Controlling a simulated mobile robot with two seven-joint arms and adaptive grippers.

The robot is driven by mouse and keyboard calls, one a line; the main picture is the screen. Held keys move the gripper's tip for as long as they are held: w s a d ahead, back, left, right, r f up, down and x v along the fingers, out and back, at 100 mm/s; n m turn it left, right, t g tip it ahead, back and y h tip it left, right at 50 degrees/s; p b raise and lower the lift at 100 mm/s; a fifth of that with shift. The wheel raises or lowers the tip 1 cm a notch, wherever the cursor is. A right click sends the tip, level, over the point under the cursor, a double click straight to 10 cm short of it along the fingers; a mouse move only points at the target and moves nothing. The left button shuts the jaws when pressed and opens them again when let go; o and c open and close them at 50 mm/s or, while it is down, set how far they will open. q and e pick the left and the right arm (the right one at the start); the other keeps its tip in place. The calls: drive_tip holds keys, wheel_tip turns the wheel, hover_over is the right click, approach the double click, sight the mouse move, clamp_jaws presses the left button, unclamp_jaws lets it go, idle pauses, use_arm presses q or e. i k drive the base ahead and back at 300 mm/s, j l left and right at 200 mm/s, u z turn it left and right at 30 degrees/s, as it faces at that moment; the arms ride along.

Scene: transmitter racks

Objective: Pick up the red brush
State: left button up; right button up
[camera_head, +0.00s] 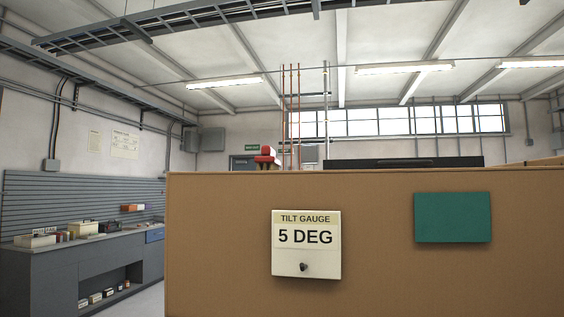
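I cannot make out a red brush for certain. A small red-topped object (266,152) shows just above the top edge of the brown panel, left of centre. Its lower part is hidden behind the panel, and it is too small to tell what it is. Neither of my grippers is in view.
A brown panel (378,278) fills the lower right close in front. It carries a tilt gauge (306,262) reading 5 DEG and a green plate (452,217). A grey workbench (50,275) with boxes stands along the left wall. Some floor shows between bench and panel.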

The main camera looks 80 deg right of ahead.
sight(269, 161)
drive_tip(key=k+z, duration=0.55)
drive_tip(key=z, duration=1.45)
drive_tip(key=i+j+z, duration=0.15)
drive_tip(key=j+z, duration=0.25)
drive_tip(key=j, duration=0.65)
drive_tip(key=j+z, duration=0.4)
drive_tip(key=j, duration=0.65)
